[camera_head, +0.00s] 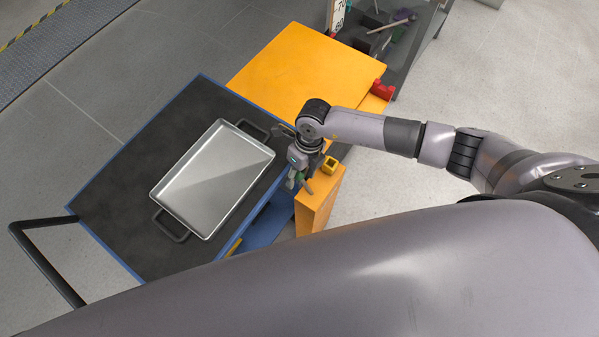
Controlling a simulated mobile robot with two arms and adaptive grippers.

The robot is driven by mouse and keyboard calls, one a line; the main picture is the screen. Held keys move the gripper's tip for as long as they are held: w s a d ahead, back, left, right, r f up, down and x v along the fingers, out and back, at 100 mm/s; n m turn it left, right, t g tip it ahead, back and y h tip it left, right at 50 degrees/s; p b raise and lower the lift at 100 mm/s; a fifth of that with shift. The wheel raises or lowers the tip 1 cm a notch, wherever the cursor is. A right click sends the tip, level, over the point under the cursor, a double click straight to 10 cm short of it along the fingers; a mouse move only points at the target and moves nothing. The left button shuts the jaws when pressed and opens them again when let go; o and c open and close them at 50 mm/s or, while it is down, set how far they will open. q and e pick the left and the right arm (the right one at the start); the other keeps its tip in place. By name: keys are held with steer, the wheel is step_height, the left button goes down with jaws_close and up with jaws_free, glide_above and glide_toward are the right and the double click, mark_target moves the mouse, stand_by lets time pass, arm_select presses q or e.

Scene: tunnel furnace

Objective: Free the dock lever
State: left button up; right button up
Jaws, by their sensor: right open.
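My right gripper (298,180) points down beside the top of an orange post (318,205), at the right edge of the cart. It is open. A small green part (292,180) shows at its fingers; I cannot tell whether it touches them. A small yellow block-like part (331,166) sits on the post just right of the gripper. No dock lever can be made out for certain; my wrist and gripper hide part of the place where cart and post meet. My left gripper is not in view.
A dark-topped cart (110,190) with a blue rim carries a metal tray (215,175) with black handles. The cart's black push handle (40,255) is at left. An orange table (290,70) with a red part (381,90) stands behind. Grey floor is open at right.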

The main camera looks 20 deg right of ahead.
steer(key=shift+f, duration=0.25)
steer(key=shift+c, duration=0.5)
jaws_close()
stand_by(0.4)
